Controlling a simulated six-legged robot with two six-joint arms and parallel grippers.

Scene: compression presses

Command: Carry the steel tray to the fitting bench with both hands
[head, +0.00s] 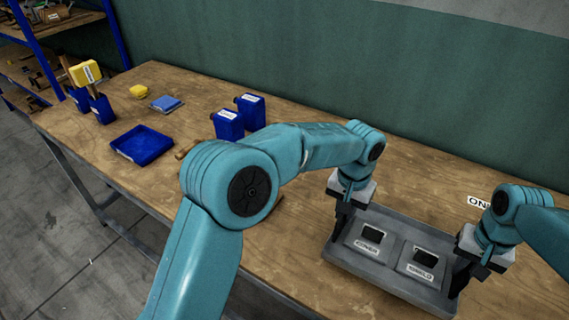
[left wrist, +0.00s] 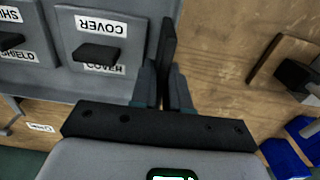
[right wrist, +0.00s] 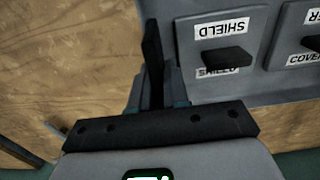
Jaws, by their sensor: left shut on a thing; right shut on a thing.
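The grey steel tray (head: 375,280) is over the wooden bench top (head: 290,235) at the right of the head view. I cannot tell whether it touches the wood. Inside lie two grey plates with black handles, the COVER plate (head: 357,246) on the left and the SHIELD plate (head: 412,269) on the right. My left gripper (head: 342,222) is shut on the tray's left wall; its fingers also show in the left wrist view (left wrist: 165,75). My right gripper (head: 464,275) is shut on the right wall; its fingers also show in the right wrist view (right wrist: 153,70). The gripped edges are partly hidden.
Two blue bins (head: 228,123) stand behind my left arm. A white label (head: 478,202) is partly hidden by my right arm. A green wall (head: 300,70) rises behind the bench.

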